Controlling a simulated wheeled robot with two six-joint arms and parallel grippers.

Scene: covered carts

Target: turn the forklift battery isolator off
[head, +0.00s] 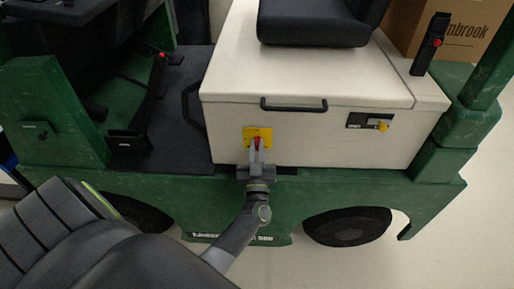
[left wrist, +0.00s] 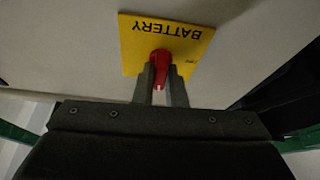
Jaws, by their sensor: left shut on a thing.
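The battery isolator is a red knob (left wrist: 161,60) on a yellow plate (left wrist: 190,38) marked BATTERY, upside down in the left wrist view. In the head view the yellow plate (head: 250,133) is on the front of the forklift's cream battery box (head: 225,130). My left gripper (head: 257,146) is in front of the plate, its two fingers on either side of the red knob (head: 257,140). The left wrist view shows these fingers (left wrist: 161,85) shut on the knob. Part of the knob is hidden between them. My right gripper is not in view.
A black handle (head: 294,106) is on the box lid's front edge, below the black seat (head: 312,28). A small panel with a yellow knob (head: 380,125) is to the right. The green chassis (head: 310,190) runs below, with a black wheel (head: 347,226). A cardboard box (head: 465,30) stands behind.

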